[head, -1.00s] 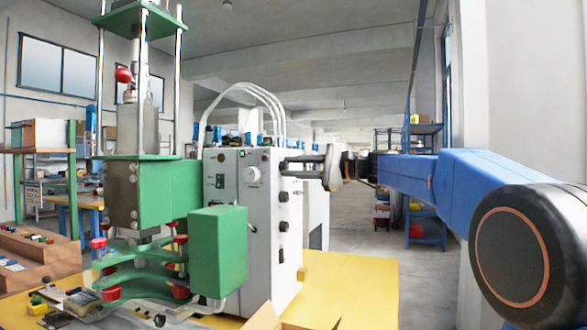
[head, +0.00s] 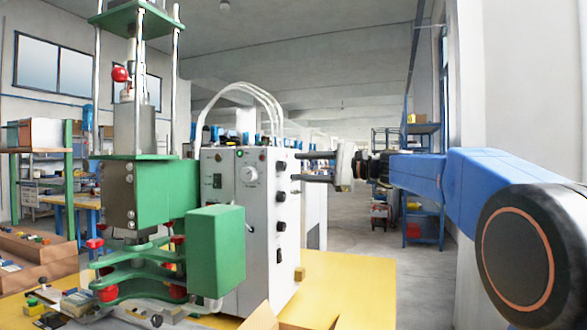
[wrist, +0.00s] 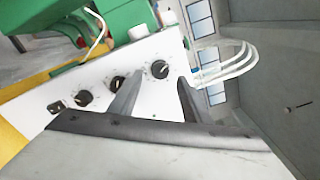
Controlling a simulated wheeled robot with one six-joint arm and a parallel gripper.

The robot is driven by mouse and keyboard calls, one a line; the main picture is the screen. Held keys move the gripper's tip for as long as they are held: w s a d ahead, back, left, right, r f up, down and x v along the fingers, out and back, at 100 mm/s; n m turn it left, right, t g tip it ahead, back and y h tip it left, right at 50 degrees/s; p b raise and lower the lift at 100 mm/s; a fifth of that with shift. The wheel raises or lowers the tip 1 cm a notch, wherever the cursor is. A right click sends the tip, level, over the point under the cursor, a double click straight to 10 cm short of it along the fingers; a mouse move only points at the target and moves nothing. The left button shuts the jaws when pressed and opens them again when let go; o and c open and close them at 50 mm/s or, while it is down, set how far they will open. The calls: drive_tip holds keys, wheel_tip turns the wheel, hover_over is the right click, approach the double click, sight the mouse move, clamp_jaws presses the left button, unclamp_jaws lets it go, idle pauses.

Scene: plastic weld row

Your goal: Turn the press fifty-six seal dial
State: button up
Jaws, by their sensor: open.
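A white control box (head: 252,255) stands beside a green press (head: 165,190). Its right side carries a column of black dials. In the wrist view, the end dial (wrist: 159,69) shows between the fingertips of my gripper (wrist: 161,76). Two more dials, the middle one (wrist: 118,83) and a lower one (wrist: 84,97), follow in line. In the head view my gripper (head: 296,167) is open and level at the upper part of that side. Contact with the dial cannot be told. No label naming press fifty-six can be read. A pale dial (head: 249,173) sits on the box's front.
White hoses (head: 245,92) arch over the box top; they also show in the wrist view (wrist: 235,62). The yellow table (head: 345,285) lies below. A blue shelf rack (head: 425,235) stands behind my arm.

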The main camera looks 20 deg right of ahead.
drive_tip(key=v, duration=1.3)
drive_tip(key=shift+s+d, duration=0.25)
